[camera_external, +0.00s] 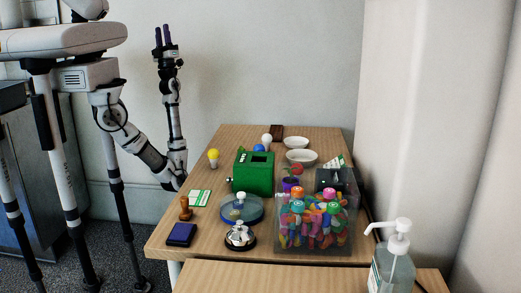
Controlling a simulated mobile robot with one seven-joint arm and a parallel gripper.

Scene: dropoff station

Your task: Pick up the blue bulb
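The blue bulb (260,148) is on the wooden table, behind the green box (253,173), which hides its lower part. A white bulb (266,139) is just behind it, and a yellow bulb (213,157) stands to its left near the table's left edge. My gripper (162,30) is raised high to the left of the table, well apart from the bulbs. Its two dark fingers point up with a gap between them, and nothing shows between them.
White bowls (301,157) and a dark block (277,131) are at the back. A clear bin of colourful items (315,240), a bell (240,237), a stamp (185,208) and an ink pad (181,234) crowd the front. A pump bottle (393,265) stands front right.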

